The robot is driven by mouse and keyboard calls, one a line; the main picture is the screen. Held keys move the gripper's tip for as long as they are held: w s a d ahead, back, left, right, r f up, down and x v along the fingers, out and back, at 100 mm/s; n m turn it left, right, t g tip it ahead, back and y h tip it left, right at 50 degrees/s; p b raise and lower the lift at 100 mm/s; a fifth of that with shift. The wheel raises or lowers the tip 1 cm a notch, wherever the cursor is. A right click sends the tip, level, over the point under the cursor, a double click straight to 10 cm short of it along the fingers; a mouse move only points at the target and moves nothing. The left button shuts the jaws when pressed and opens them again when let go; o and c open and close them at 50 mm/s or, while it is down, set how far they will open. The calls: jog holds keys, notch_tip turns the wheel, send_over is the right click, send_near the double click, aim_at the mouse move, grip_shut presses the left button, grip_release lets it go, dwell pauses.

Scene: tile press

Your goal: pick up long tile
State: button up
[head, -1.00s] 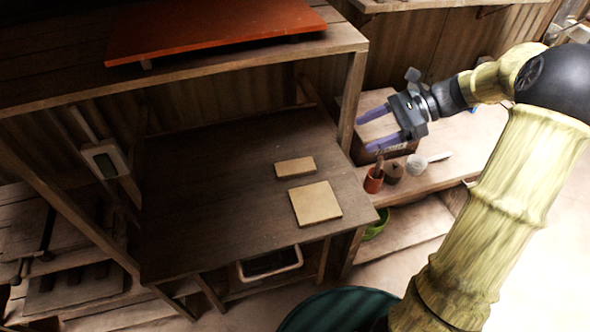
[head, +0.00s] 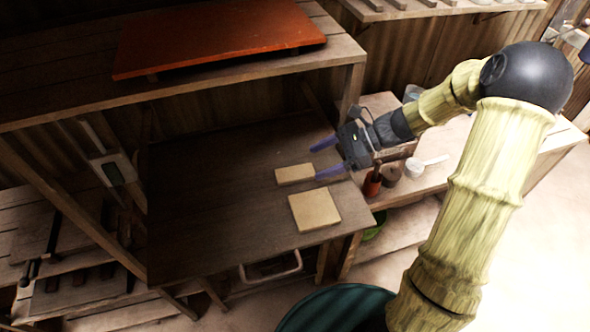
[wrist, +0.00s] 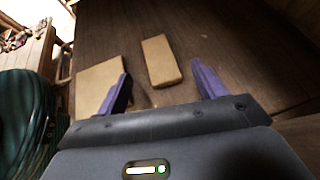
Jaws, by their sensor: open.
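The long tile (head: 295,174) is a narrow tan block lying flat on the dark wooden table (head: 200,210). A larger square tan tile (head: 315,209) lies just in front of it. My gripper (head: 324,159) is open and empty at the table's right edge, with its purple fingers pointing left, close to the long tile's right end. In the wrist view, the long tile (wrist: 161,61) shows beyond the fingertips and between their lines, apart from both. The square tile (wrist: 98,85) is partly hidden behind the left finger there.
A shelf with a red-orange board (head: 215,38) stands above and behind the table. A red cup (head: 372,184), a brown pot (head: 390,171) and a white spoon-like thing (head: 430,161) stand on the right bench. The table's left half is clear.

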aim_at(296, 172)
jog(key=shift+a+f, duration=0.1)
jog(key=shift+a, duration=0.05)
jog(key=shift+p+x, duration=1.2)
jog(key=shift+x, duration=1.45)
jog(key=shift+s+f, duration=0.1)
jog(key=c, duration=1.2)
